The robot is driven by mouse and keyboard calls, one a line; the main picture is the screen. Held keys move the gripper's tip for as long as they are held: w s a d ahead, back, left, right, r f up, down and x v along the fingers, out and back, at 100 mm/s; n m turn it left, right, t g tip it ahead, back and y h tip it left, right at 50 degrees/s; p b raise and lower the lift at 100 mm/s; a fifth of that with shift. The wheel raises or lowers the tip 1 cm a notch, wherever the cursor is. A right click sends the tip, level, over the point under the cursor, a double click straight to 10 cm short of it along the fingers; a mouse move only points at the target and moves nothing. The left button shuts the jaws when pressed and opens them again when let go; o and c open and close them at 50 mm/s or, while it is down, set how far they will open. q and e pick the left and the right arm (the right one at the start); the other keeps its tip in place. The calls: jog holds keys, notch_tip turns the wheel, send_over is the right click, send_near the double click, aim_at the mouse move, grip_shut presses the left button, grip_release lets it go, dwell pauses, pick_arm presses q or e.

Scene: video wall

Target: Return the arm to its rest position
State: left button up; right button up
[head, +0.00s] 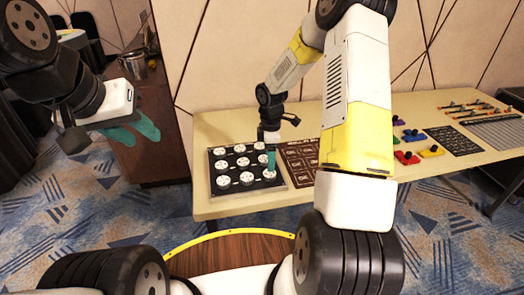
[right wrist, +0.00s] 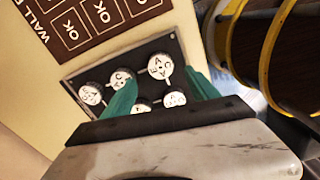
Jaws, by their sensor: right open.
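My right gripper (head: 271,158) has green fingers and points down over the right part of a black board (head: 215,157) with several white round knobs. In the right wrist view its two fingers (right wrist: 160,95) stand apart, with lettered knobs (right wrist: 160,66) seen between and beyond them. Nothing is visibly held, and I cannot tell whether a finger touches a knob. My right arm (head: 355,100) reaches out over the table. My left gripper (head: 135,131), also with green fingers, hangs at the left, away from the table, near a brown cabinet. The gap between its fingers is unclear.
The table (head: 240,122) also holds a brown card printed with OK boxes (head: 300,160), coloured blocks (head: 408,157), a dark grid sheet (head: 455,140) and several thin tools (head: 470,110). A metal pot (head: 133,66) stands on the cabinet (head: 160,150).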

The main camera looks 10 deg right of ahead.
jog(key=shift+r, duration=0.35)
jog(key=s+r+m+t, duration=0.1)
jog(key=s+r+m, duration=0.35)
jog(key=r, duration=0.55)
jog(key=s+r+m+t, duration=0.25)
jog(key=s+r, duration=0.25)
jog(key=r, duration=0.6)
jog(key=s+a+r+m+t+y, duration=0.1)
jog(key=s+r+m, duration=0.3)
jog(key=s, duration=0.3)
jog(key=s+a+r+m+t+y, duration=0.1)
jog(key=s+r+m, duration=0.4)
jog(key=s, duration=0.3)
jog(key=shift+s+t, duration=0.15)
jog(key=shift+t, duration=0.2)
